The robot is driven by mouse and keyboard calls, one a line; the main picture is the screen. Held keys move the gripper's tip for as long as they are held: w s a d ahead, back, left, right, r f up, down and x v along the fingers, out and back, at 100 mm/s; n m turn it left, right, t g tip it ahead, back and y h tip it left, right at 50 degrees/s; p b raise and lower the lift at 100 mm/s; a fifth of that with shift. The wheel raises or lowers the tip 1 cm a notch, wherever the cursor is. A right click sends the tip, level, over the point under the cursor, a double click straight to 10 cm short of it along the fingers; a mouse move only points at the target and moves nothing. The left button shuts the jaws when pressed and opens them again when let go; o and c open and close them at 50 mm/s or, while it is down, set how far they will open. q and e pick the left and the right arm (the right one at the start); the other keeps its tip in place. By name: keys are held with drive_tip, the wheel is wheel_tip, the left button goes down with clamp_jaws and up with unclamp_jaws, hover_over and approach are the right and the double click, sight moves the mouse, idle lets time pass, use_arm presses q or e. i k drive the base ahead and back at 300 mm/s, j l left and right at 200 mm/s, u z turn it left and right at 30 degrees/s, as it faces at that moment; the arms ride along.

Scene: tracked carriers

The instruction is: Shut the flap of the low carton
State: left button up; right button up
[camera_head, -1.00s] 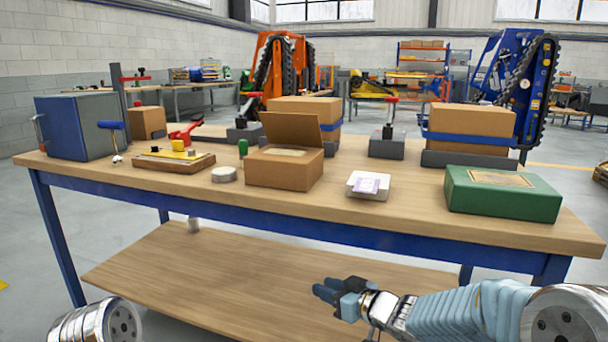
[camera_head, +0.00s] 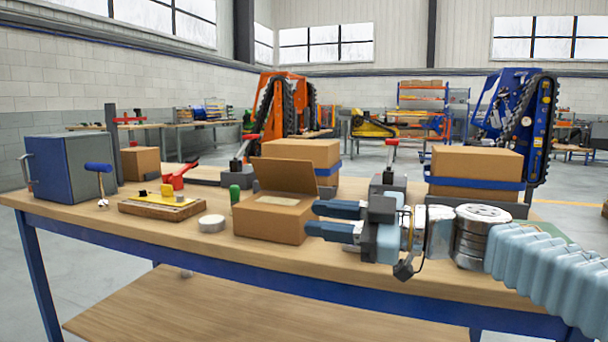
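The low carton (camera_head: 268,223) is a small brown box on the workbench, near the middle of the view. Its flap (camera_head: 284,176) stands up at the back edge, tilted slightly backward, so the carton is open on top. A pale item shows in the opening. My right gripper (camera_head: 312,218) comes in from the right, its two dark blue fingers apart and pointing left. Its fingertips are at the carton's right side in the picture; I cannot tell whether they touch it. Nothing shows between the fingers. My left gripper is out of view.
A taller box with a blue band (camera_head: 326,152) stands behind the flap. A white round disc (camera_head: 211,223) and a green cylinder (camera_head: 235,194) are left of the carton. A wooden block with yellow parts (camera_head: 160,205) lies farther left.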

sight(294, 176)
drive_tip(key=i+l, duration=0.15)
drive_tip(key=i, duration=0.25)
drive_tip(key=i+l, duration=0.2)
drive_tip(key=i, duration=0.15)
drive_tip(key=i+j, duration=0.1)
drive_tip(key=j, duration=0.55)
drive_tip(key=i+j, duration=0.15)
drive_tip(key=j, duration=0.15)
